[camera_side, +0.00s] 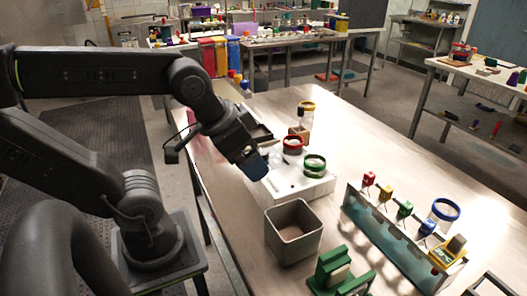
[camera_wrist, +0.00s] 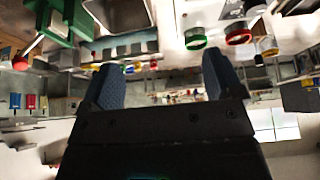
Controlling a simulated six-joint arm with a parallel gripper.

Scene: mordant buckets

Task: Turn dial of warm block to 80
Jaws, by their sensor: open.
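A white block (camera_side: 312,187), which looks like the warm block, stands on the table. A jar with a red ring (camera_side: 292,144) and one with a green ring (camera_side: 315,163) sit on it. Both rings also show at the top of the wrist view, red (camera_wrist: 238,34) and green (camera_wrist: 195,38). Small dark marks are on the block's top, but I cannot make out the dial or its number. My gripper (camera_side: 256,170) is above the block's left end, apart from the jars. In the wrist view its blue fingers (camera_wrist: 164,80) are spread with nothing between them.
A square beige bin (camera_side: 293,232) stands in front of the block. A green stand (camera_side: 335,270) is nearer the camera. A rack (camera_side: 385,235) with several coloured clips is to the right. A yellow-ringed jar (camera_side: 306,107) stands behind. The table's far right is clear.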

